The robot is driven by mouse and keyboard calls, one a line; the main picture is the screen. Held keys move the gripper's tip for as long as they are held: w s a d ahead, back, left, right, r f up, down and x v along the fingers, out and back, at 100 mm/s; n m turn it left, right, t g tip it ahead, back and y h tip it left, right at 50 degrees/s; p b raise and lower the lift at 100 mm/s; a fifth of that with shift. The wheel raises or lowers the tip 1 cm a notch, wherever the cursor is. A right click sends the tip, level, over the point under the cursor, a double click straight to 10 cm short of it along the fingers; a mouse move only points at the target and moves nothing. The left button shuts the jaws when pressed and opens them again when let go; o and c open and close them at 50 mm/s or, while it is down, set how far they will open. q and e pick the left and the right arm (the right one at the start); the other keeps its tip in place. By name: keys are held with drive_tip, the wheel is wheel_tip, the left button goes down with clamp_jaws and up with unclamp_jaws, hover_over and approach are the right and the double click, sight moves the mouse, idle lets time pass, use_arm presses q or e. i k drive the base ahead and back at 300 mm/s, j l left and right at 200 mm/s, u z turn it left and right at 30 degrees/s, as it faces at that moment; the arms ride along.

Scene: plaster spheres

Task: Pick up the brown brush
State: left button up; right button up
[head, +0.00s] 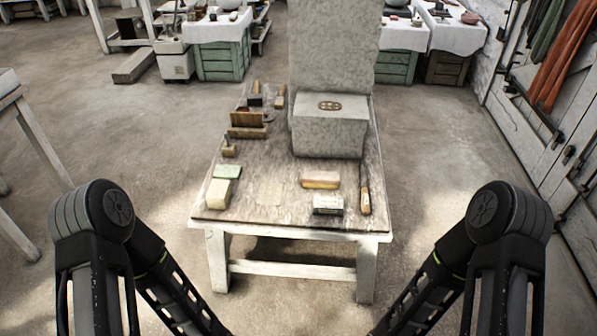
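A worktable (255,208) stands in front of me. At its back left lie two small brush-like things with brown handles. One (255,97) has a dark lower part, and the other, a paler brown one (280,98), leans just right of it. I cannot tell for certain which is the brown brush. A long tool with a brown handle (365,200) lies near the right edge. Both my arms show at the bottom left and right, but their grippers are outside the picture.
A large grey stone block (328,138) fills the table's back right. The front middle is bare.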

sight(310, 178)
drive_tip(key=i+j+u, duration=0.2)
drive_tip(key=i, duration=0.2)
drive_tip(key=i+u, duration=0.2)
drive_tip(key=i, duration=0.25)
